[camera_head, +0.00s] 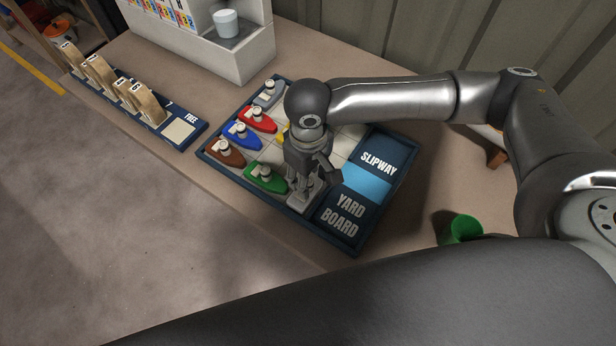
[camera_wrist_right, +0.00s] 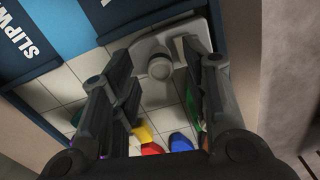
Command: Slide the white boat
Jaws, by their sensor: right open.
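The white boat (camera_wrist_right: 150,95) lies on the tiled grid of the yard board (camera_head: 340,236), with a pale round funnel on top. In the head view only part of the white boat (camera_head: 303,206) shows, at the board's near edge below my gripper. My right gripper (camera_head: 312,183) points down over it, open. In the wrist view the boat lies between its two spread fingers (camera_wrist_right: 158,62); I cannot tell whether they touch it. The light-blue slipway strip (camera_head: 366,183) is to the right of the boat. My left gripper is not in view.
Green (camera_head: 264,178), brown (camera_head: 224,152), blue (camera_head: 242,134), red (camera_head: 257,119) and grey (camera_head: 269,93) boats stand on the board. A yellow piece (camera_head: 282,134) is mostly hidden by my arm. A green cup (camera_head: 461,229) is at right, a tag rack (camera_head: 185,129) at left.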

